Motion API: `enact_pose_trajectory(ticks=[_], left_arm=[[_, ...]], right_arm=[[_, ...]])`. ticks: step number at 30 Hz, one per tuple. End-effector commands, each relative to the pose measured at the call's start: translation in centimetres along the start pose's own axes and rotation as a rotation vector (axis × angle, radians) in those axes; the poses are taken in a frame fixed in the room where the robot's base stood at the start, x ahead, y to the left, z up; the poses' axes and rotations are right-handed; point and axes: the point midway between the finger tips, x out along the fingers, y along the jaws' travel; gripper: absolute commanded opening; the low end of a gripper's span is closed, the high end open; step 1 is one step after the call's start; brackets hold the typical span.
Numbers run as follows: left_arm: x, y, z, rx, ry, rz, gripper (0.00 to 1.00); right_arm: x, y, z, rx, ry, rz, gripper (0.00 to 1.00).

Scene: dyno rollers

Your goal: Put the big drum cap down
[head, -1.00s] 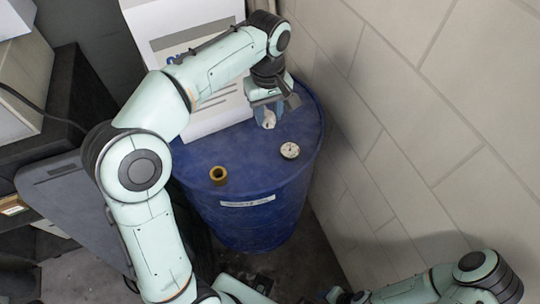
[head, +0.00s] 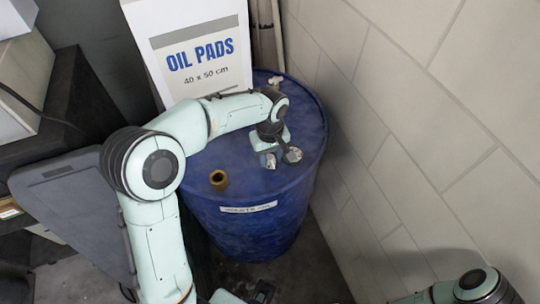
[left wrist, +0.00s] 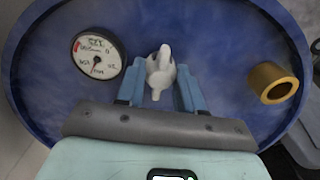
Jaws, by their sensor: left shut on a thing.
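My left gripper (head: 268,160) is shut on a small pale grey-white piece with wing-like arms, apparently the big drum cap (left wrist: 160,72). It shows between the blue fingers in the left wrist view; the gripper partly hides it in the head view. The gripper is low over the top of the blue drum (head: 235,150). I cannot tell whether the piece touches the drum. A round white dial gauge (left wrist: 97,56) is beside the gripper and also shows in the head view (head: 293,155). A brass ring (head: 219,180) stands on the drum to the left.
A white OIL PADS box (head: 195,55) stands behind the drum. A small pale fitting (head: 275,80) is at the drum's far edge. A block wall (head: 430,130) rises close on the right. The front left of the drum top is clear around the brass ring.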

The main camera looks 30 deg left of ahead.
Motion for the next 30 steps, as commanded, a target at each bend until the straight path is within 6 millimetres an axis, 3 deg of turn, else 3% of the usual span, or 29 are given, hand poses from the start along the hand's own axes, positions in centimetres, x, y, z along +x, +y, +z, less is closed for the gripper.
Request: enact_pose_trajectory(ticks=[11, 12, 13, 14, 23, 26, 30], left_arm=[[0.4, 0.0, 0.0, 0.0, 0.001, 0.001, 0.0], [0.3, 0.0, 0.0, 0.0, 0.001, 0.001, 0.5], [0.3, 0.0, 0.0, 0.0, 0.001, 0.001, 0.59], [0.3, 0.0, 0.0, 0.0, 0.001, 0.001, 0.62], [0.1, 0.0, 0.0, 0.0, 0.001, 0.001, 0.62], [-0.7, 0.1, -0.1, 0.001, 0.003, 0.004, 0.62], [-3.3, 0.1, -0.1, 0.001, 0.005, 0.005, 0.62]], right_arm=[[0.3, 0.1, 0.1, 0.0, -0.001, 0.0, 0.43], [0.2, 0.1, 0.0, 0.0, -0.001, 0.0, 0.43], [0.2, 0.1, 0.0, 0.0, -0.001, 0.0, 0.43], [0.2, 0.1, 0.0, 0.0, -0.001, 0.0, 0.43], [0.1, 0.0, 0.0, 0.0, 0.0, 0.0, 0.43], [-0.2, -0.1, 0.0, 0.0, 0.001, 0.0, 0.43], [-0.5, -0.2, -0.1, -0.001, 0.002, -0.001, 0.43]])
